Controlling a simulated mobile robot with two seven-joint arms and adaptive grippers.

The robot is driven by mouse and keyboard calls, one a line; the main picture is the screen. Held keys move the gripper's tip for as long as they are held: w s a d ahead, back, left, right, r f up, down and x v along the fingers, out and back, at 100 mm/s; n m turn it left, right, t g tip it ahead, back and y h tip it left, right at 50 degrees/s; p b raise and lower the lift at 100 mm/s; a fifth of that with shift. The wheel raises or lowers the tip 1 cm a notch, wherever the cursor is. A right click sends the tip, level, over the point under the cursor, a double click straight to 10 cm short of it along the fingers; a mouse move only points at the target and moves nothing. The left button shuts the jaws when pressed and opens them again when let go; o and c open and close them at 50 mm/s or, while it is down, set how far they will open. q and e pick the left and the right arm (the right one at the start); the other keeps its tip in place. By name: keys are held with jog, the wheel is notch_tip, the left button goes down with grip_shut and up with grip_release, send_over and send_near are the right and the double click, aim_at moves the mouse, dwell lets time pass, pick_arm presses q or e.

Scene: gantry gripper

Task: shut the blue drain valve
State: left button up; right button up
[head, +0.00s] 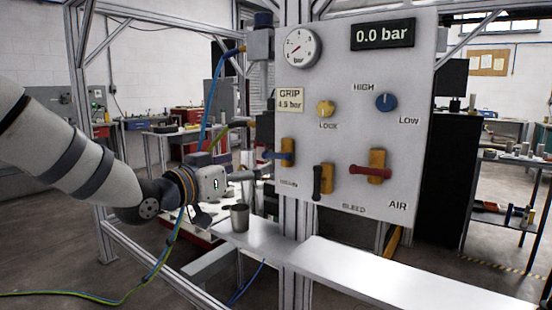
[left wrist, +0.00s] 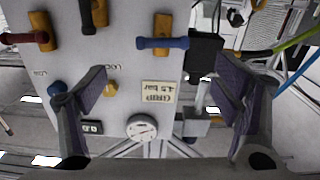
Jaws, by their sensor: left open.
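The blue drain valve (head: 280,157) is at the left edge of the grey panel, above a small label. Its blue lever lies level across an orange-brown body. In the left wrist view, which is upside down, the blue lever (left wrist: 162,43) shows in the upper middle, ahead of the space between the fingers. My left gripper (head: 243,174) is open and empty, to the left of the valve and slightly below it. In the left wrist view its purple-grey fingers (left wrist: 160,85) are spread wide, apart from the lever. My right gripper is not in view.
On the panel (head: 340,100), a black lever (head: 317,182) hangs upright and a red lever (head: 370,170) lies level. Above are a yellow knob (head: 325,108), blue knob (head: 386,102) and gauge (head: 300,47).

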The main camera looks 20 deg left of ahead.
aim_at(274, 157)
pick_arm(q)
jog(key=x, duration=1.1)
jog(key=shift+w+a+f+b, duration=0.15)
jog(key=shift+w+f+b, duration=0.1)
jog(key=shift+f+b, duration=0.1)
jog(key=shift+w+r, duration=0.1)
jog(key=shift+w, duration=0.1)
jog(key=shift+r, duration=0.2)
jog(key=shift+c, duration=0.4)
jog(key=c, duration=0.9)
jog(key=shift+o, duration=0.2)
jog(key=shift+s+r+m, duration=0.15)
jog(key=shift+m, duration=0.35)
jog(key=o, duration=0.9)
